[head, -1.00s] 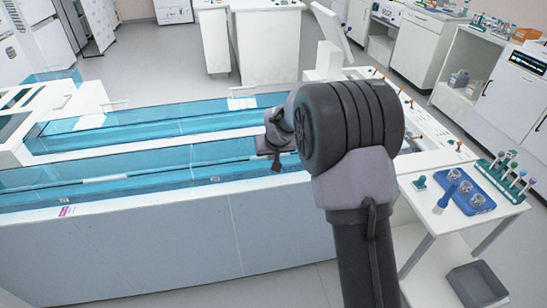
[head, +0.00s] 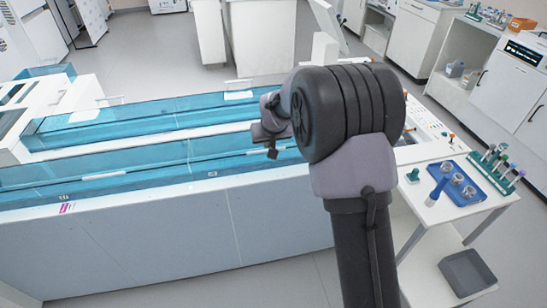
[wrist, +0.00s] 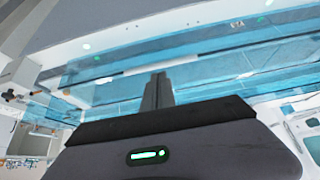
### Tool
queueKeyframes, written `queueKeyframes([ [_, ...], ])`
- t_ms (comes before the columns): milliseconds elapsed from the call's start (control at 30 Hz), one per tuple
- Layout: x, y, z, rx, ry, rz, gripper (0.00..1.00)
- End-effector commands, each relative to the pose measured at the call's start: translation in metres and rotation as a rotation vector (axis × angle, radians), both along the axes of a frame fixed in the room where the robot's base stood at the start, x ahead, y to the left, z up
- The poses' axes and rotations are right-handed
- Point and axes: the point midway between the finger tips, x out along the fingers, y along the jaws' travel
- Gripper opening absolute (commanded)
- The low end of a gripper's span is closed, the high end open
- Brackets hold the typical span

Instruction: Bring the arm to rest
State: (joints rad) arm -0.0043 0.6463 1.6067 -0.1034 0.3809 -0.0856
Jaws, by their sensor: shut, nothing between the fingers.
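My arm rises in the middle of the head view, its large dark joint in front of the tube track. My gripper (head: 270,146) points left and down, in front of the blue clear-walled track (head: 160,170). In the wrist view my gripper (wrist: 158,78) shows its two fingers together with nothing between them. The track's blue panels (wrist: 215,75) lie beyond the fingers, and they look apart from it. Part of the track is hidden behind my arm.
A white side table at the right bears a blue tray (head: 436,168) with metal cups and a rack of capped tubes (head: 497,165). A grey bin (head: 467,272) is on its lower shelf. White cabinets (head: 425,35) stand at the back. Open floor (head: 165,50) lies behind the track.

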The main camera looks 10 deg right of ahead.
Motion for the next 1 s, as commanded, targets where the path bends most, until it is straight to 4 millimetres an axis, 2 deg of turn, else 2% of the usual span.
queueKeyframes([
  [33, -0.020, 0.000, -0.004, -0.001, 0.012, 0.001, 0.00],
  [100, -0.041, 0.000, -0.006, 0.000, 0.008, 0.000, 0.00],
  [233, -0.072, 0.000, -0.011, -0.001, 0.005, 0.001, 0.00],
  [400, -0.090, 0.000, -0.014, -0.001, 0.002, 0.001, 0.00],
  [533, -0.092, 0.000, -0.014, 0.000, 0.000, 0.000, 0.00],
  [600, -0.098, 0.000, 0.001, 0.007, -0.003, -0.012, 0.00],
  [667, -0.116, -0.001, 0.031, 0.027, -0.004, -0.042, 0.00],
  [700, -0.136, 0.000, 0.058, 0.048, -0.003, -0.070, 0.00],
  [767, -0.178, 0.002, 0.098, 0.092, 0.005, -0.119, 0.00],
  [800, -0.210, 0.004, 0.120, 0.126, 0.012, -0.150, 0.00],
  [833, -0.234, 0.007, 0.134, 0.150, 0.017, -0.171, 0.00],
  [900, -0.289, 0.014, 0.156, 0.210, 0.032, -0.213, 0.00],
  [1000, -0.352, 0.025, 0.168, 0.284, 0.049, -0.252, 0.00],
])
